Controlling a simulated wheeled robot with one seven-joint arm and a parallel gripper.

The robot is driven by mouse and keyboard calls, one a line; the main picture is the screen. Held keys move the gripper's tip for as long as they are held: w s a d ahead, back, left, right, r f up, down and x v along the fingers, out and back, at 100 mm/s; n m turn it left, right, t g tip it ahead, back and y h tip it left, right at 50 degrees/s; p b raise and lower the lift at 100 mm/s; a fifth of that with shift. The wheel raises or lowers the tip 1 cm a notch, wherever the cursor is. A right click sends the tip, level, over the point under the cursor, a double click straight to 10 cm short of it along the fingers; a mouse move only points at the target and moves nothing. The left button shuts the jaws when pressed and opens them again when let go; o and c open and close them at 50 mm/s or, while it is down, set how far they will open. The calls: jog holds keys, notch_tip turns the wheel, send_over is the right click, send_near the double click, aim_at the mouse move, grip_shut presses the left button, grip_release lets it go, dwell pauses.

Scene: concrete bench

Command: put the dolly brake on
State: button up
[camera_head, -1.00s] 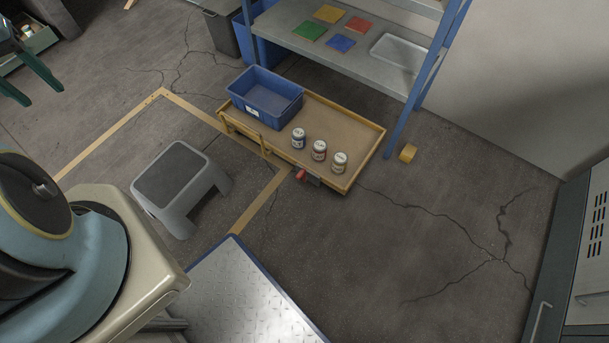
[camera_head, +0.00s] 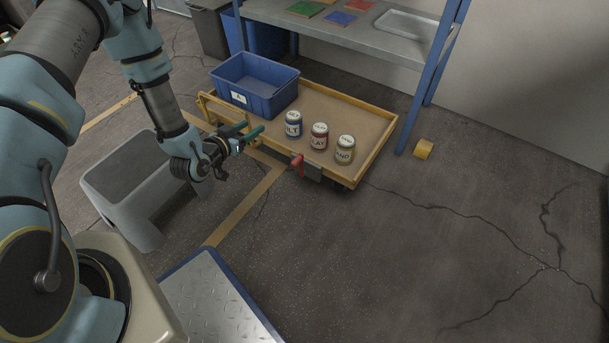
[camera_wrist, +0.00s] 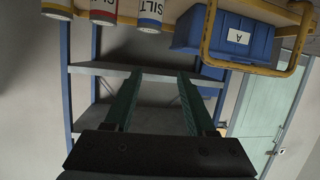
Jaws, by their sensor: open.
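The yellow-framed dolly (camera_head: 368,156) stands on the floor with a brown deck. A red brake pedal (camera_head: 297,162) sticks out at its near side, beside a grey plate (camera_head: 313,171). My gripper (camera_head: 250,133) is open and empty, to the left of the pedal and near the dolly's near left edge. In the wrist view its two green fingers (camera_wrist: 160,100) are spread with nothing between them. The dolly's yellow handle (camera_wrist: 254,71) shows upside down at the top right there. The pedal is not visible in the wrist view.
On the dolly stand a blue bin (camera_head: 262,101) and several labelled cans (camera_head: 319,137). A grey step stool (camera_head: 122,187) is under my arm. A metal shelf (camera_head: 350,42) stands behind. A yellow roll (camera_head: 423,149) lies right of the dolly. The floor to the right is clear.

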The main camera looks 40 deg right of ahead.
aim_at(301, 157)
jog(key=s+f+h+b, duration=0.1)
jog(key=s+f+b, duration=0.1)
jog(key=s+f, duration=0.2)
jog(key=s+d+f+h+b, duration=0.1)
jog(key=s+f+b, duration=0.1)
jog(key=s+f, duration=0.2)
jog(key=s+d+f+h+b, duration=0.1)
jog(key=s+f+h+b, duration=0.1)
jog(key=s+f, duration=0.1)
jog(key=shift+s+f+g, duration=0.4)
jog(key=shift+f, duration=0.2)
jog(key=b+x, duration=0.3)
jog(key=x, duration=0.6)
jog(key=shift+w+d+r, duration=0.1)
jog(key=shift+d, duration=0.25)
jog(key=shift+c, duration=0.3)
grip_shut()
